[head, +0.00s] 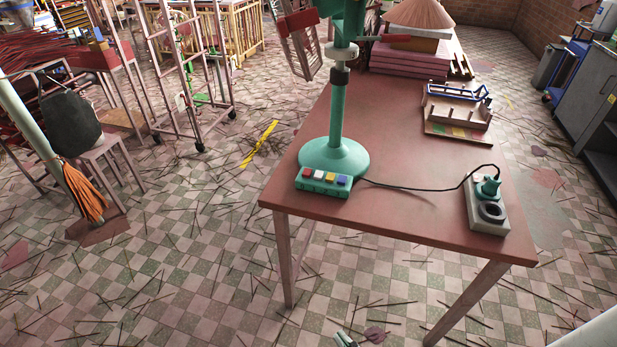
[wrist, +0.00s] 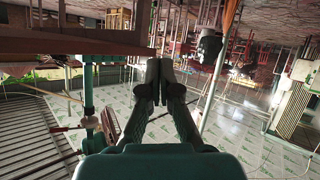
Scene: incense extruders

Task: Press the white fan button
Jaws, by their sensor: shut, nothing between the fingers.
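The fan's green round base (head: 333,158) stands on the near left part of the red-brown table, its pole rising out of the top of the head view. At its front edge is a green button box (head: 322,186) with a row of coloured buttons. The white button (head: 318,174) sits between the red button (head: 307,171) and the yellow one; a blue one is at the right end. My gripper (wrist: 160,85) is shut and empty in the wrist view, apart from the buttons. The buttons cannot be made out in the wrist view.
A black cable runs from the fan to a socket block (head: 489,207) at the table's right. A wooden rack (head: 457,112) and a pink stack (head: 410,60) stand farther back. The table top (head: 400,215) around the buttons is clear. Sticks litter the tiled floor.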

